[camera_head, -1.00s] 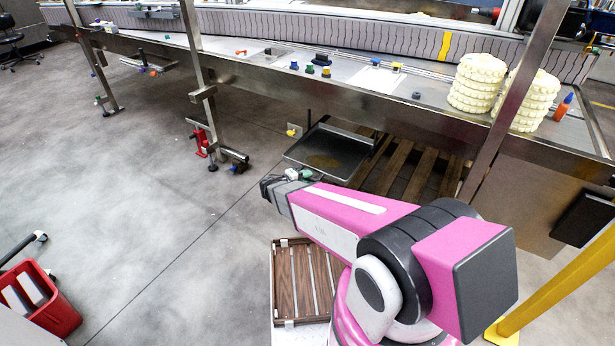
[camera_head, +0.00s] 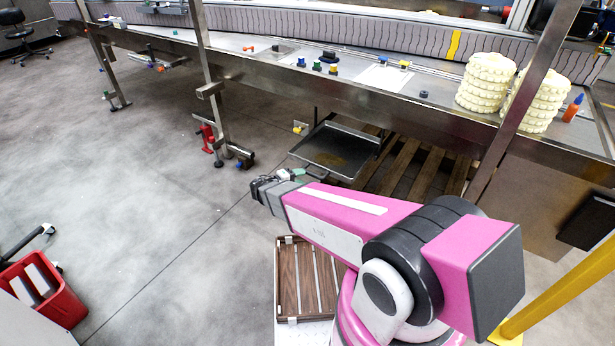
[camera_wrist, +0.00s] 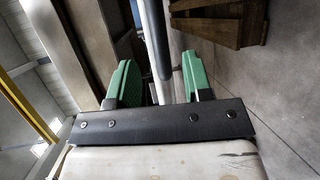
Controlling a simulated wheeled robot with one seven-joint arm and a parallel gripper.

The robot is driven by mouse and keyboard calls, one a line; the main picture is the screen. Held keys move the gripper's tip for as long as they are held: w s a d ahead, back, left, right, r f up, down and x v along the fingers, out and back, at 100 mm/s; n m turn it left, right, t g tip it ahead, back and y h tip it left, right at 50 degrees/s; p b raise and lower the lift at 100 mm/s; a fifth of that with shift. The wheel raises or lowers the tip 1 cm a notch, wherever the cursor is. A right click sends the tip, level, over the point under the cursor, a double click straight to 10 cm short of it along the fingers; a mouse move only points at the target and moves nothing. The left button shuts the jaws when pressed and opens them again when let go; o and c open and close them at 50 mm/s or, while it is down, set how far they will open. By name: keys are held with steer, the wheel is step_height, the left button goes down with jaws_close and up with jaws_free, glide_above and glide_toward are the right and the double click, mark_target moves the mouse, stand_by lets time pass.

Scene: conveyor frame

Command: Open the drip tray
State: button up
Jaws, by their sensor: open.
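The drip tray (camera_head: 335,150) is a shallow dark grey metal pan under the conveyor frame. It looks level, and its brownish floor is visible. My gripper (camera_head: 298,174) is at the tray's near left side in the head view, small and partly hidden by my wrist. In the wrist view my gripper (camera_wrist: 160,84) has its two green fingers apart.
The conveyor frame (camera_head: 270,82) overhangs the tray, with an upright leg (camera_head: 213,100) to its left. A wooden pallet (camera_head: 415,165) lies on the floor to the right; planks (camera_wrist: 225,22) show in the wrist view. The floor at left is clear up to a red bin (camera_head: 45,290).

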steer(key=shift+v, duration=2.25)
steer(key=s+d+r+m+g+y, duration=0.3)
steer(key=s+d+r+y, duration=0.1)
steer(key=d+y, duration=0.3)
steer(key=s+d+r+m+g+y, duration=0.3)
steer(key=d+y, duration=0.4)
steer(key=d, duration=0.5)
steer(key=shift+s+r+m+g, duration=0.35)
steer(key=shift+r+m+g, duration=0.05)
steer(key=shift+r+g, duration=0.4)
